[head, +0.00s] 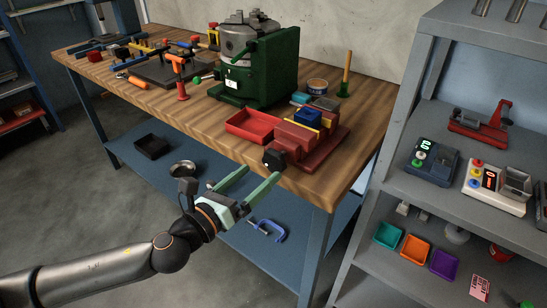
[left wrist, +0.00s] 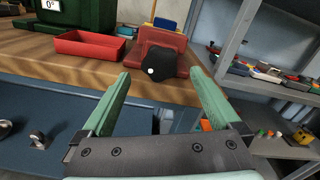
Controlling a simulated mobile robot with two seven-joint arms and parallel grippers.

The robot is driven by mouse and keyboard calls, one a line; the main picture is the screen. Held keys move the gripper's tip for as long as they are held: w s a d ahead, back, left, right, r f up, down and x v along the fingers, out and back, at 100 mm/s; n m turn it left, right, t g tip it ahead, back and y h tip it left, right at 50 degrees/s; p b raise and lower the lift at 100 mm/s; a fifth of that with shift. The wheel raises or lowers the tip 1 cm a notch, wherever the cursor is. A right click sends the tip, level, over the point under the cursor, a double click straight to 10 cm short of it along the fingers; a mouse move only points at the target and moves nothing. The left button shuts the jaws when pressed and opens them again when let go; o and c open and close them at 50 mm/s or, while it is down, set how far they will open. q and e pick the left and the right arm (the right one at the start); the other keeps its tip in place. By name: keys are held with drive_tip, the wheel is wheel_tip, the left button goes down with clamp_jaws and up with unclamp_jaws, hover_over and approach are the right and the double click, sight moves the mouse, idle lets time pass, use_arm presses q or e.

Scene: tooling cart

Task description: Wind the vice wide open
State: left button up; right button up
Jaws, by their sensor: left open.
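The red vice (head: 330,140) stands at the front right edge of the wooden bench. A blue block (head: 308,116) shows at its jaws; I cannot tell whether it is clamped. A black knob with a pale dot (head: 274,158) is on the vice's front end, facing me. In the left wrist view the knob (left wrist: 155,66) appears between my fingertips, with the vice (left wrist: 162,38) behind it. My left gripper (head: 260,173) is open and empty, its green fingers pointing at the knob from just in front of the bench, apparently without touching it. My right gripper is out of view.
A red tray (head: 250,127) lies left of the vice. A green machine (head: 270,70) stands behind the tray. A grey shelf unit (head: 400,130) rises on the right. Under the bench, a blue lower shelf (head: 150,180) holds a black tray and a blue clamp.

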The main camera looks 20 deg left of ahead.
sight(271, 163)
use_arm(q)
drive_tip(key=x, duration=0.5)
drive_tip(key=shift+w+d, duration=0.3)
drive_tip(key=shift+w, duration=0.5)
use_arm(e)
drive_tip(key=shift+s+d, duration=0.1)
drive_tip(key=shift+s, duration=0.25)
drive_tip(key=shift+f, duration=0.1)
use_arm(q)
drive_tip(key=c, duration=1.4)
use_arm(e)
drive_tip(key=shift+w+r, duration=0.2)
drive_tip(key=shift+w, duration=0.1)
use_arm(q)
drive_tip(key=shift+p, duration=0.3)
